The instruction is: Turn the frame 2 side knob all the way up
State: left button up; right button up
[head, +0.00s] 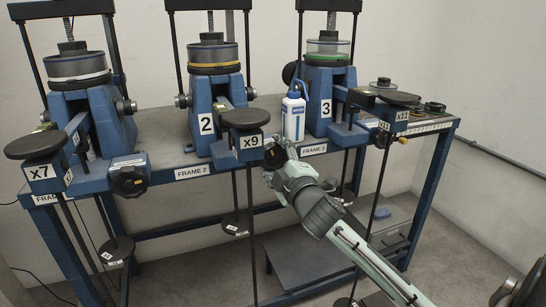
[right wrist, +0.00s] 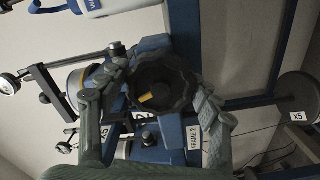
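The frame 2 side knob (right wrist: 160,88) is a black lobed knob with a yellow mark on its face. It sits near the "FRAME 2" label (right wrist: 194,138) in the right wrist view. In the head view the knob (head: 275,155) is at the table's front edge, partly hidden by my right gripper (head: 279,162). The right gripper's two fingers (right wrist: 160,90) lie on either side of the knob, close to its rim. Whether they press on it I cannot tell. Frame 2 (head: 201,125) is the blue middle press marked "2". My left gripper is not in view.
A white and blue bottle (head: 293,117) stands on the table just behind the knob. The X9 block with its round black pad (head: 246,118) is close on the left. Another black knob (head: 129,181) is farther left. Hanging rods and discs (head: 236,224) are below the table edge.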

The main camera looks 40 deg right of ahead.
jog(key=shift+o, duration=1.1)
jog(key=shift+w, duration=0.1)
jog(key=shift+a, duration=0.1)
jog(key=shift+v, duration=3.15)
